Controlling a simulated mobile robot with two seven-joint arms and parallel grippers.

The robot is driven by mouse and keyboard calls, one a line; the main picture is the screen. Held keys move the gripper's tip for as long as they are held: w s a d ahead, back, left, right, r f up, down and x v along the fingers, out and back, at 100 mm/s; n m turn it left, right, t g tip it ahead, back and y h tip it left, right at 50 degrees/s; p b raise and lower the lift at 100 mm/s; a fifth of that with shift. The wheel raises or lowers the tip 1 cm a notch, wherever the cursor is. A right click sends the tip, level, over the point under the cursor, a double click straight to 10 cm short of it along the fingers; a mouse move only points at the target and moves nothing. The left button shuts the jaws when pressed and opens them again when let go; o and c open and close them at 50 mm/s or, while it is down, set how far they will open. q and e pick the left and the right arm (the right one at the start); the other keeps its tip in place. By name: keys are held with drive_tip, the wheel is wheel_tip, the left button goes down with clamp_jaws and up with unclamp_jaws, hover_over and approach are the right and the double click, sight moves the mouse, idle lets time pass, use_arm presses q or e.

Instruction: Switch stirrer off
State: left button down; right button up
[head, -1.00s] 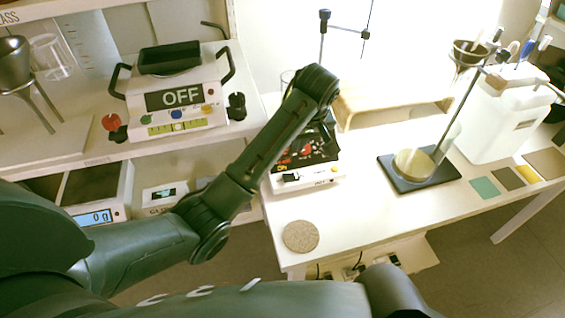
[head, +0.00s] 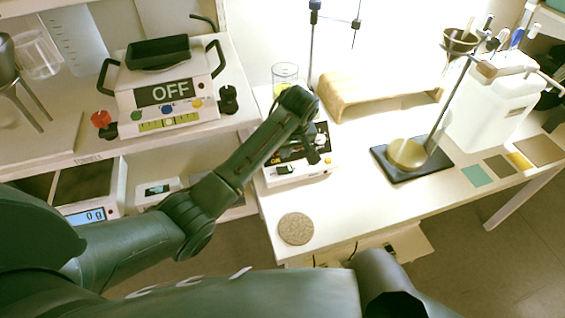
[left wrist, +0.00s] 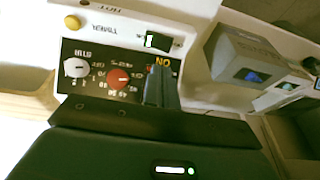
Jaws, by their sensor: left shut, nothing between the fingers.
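The stirrer (head: 318,172) is a white box with a dark control panel on the front part of the right table. My left gripper (head: 314,157) is over its panel and hides part of it. In the left wrist view the panel (left wrist: 100,50) shows a white knob (left wrist: 77,67), a red knob (left wrist: 118,78), a black rocker switch (left wrist: 158,42) and an orange ON label. The left gripper (left wrist: 160,87) is shut and empty, its tip just by the label and close to the switch. I cannot tell whether it touches. My right gripper is not in view.
A glass beaker (head: 285,75) with yellowish liquid stands behind my forearm. A wooden stand (head: 375,93), a dark-based stand (head: 412,165) and a round cork mat (head: 296,229) share the table. The table front is mostly clear.

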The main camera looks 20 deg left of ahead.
sight(281, 168)
use_arm(q)
drive_tip(key=shift+s+x, duration=0.2)
drive_tip(key=shift+x, duration=0.7)
drive_tip(key=shift+s+x, duration=0.15)
drive_tip(key=shift+x, duration=0.7)
drive_tip(key=shift+s+x, duration=0.2)
drive_tip(key=shift+x, duration=0.7)
drive_tip(key=shift+d+f, duration=0.2)
